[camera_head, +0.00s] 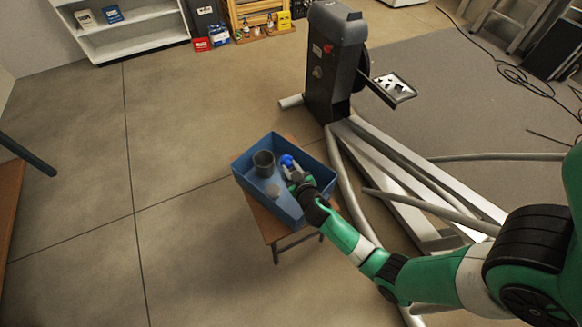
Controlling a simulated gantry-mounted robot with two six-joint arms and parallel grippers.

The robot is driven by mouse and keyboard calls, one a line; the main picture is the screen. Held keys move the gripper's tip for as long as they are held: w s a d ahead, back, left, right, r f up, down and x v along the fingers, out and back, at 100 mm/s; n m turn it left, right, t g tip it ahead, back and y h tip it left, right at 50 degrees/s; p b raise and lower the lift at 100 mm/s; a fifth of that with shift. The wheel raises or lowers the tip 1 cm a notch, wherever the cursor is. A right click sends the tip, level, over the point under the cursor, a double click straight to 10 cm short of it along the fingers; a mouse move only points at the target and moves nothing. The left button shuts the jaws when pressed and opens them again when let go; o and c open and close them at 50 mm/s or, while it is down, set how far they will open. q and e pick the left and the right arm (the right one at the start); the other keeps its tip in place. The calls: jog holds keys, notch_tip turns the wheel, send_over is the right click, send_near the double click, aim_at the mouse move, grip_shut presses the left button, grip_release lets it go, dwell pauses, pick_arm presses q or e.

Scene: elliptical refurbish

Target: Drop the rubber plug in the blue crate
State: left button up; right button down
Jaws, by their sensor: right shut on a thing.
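The blue crate (286,216) stands open at the middle of the view on a small brown stool. My right gripper (292,174) reaches into the crate's right half from the lower right. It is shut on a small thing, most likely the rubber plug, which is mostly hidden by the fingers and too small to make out. A small bright blue and white item (287,160) shows right at the fingertips; I cannot tell whether it is held or lies in the crate. My left gripper is not in view.
In the crate are a dark grey round cup-like part (263,163) and a pale disc (272,191). The elliptical machine (335,65), with its rails, stands behind and right of the crate. Open floor lies to the left. A white shelf (130,38) stands at the back.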

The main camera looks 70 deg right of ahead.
jog(key=shift+r, duration=0.1)
jog(key=c, duration=0.6)
grip_release()
jog(key=shift+o, duration=0.2)
jog(key=p+v, duration=0.3)
jog(key=v, duration=0.8)
jog(key=shift+s+a, duration=0.2)
